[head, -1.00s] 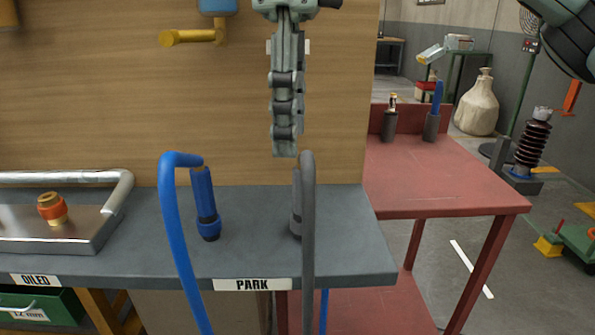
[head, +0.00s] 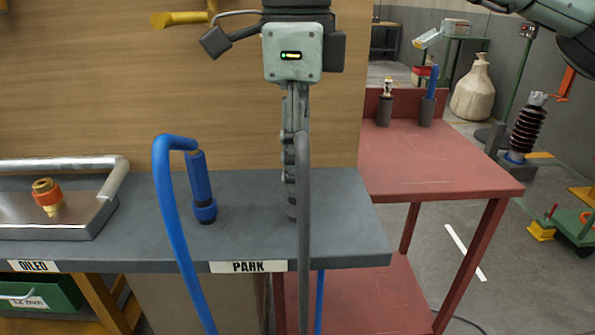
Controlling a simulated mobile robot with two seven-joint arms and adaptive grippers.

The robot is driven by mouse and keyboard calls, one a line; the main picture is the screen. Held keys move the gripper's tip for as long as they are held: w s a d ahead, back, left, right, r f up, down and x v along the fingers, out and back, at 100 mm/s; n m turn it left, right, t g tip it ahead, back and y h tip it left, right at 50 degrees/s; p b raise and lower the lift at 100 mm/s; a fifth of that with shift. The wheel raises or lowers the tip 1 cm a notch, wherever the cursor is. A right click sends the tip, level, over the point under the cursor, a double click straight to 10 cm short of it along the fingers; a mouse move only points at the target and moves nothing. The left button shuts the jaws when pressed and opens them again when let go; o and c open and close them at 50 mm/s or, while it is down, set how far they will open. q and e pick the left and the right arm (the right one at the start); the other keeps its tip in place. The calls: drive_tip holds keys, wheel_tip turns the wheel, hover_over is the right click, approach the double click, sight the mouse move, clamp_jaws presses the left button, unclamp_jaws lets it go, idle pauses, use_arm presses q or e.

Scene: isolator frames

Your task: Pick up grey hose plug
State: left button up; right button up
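The grey hose plug (head: 292,208) stands on the grey bench shelf at the PARK label, mostly hidden behind its own grey hose (head: 303,235) and gripper fingers. The hose arches over at the top and hangs down past the front edge. My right gripper (head: 291,178) points straight down at the plug, its fingers seen edge-on behind the hose and level with the plug. The hose and the edge-on angle hide whether the fingers are open or shut on it. My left gripper is not in view.
A blue hose plug (head: 201,190) with its blue hose stands to the left on the shelf (head: 345,205). A metal tray (head: 75,228) with an orange-and-brass fitting (head: 47,197) is farther left. A wooden panel (head: 190,90) rises behind. A red table (head: 430,170) stands right.

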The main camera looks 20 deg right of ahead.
clamp_jaws()
drive_tip(key=shift+r, duration=0.6)
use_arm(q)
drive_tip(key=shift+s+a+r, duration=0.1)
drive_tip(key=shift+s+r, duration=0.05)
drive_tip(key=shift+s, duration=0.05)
use_arm(e)
drive_tip(key=s+a+r, duration=0.4)
drive_tip(key=a+r, duration=0.6)
drive_tip(key=a, duration=0.1)
drive_tip(key=shift+s, duration=0.3)
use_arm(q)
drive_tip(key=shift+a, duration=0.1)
use_arm(e)
drive_tip(key=shift+d, duration=0.1)
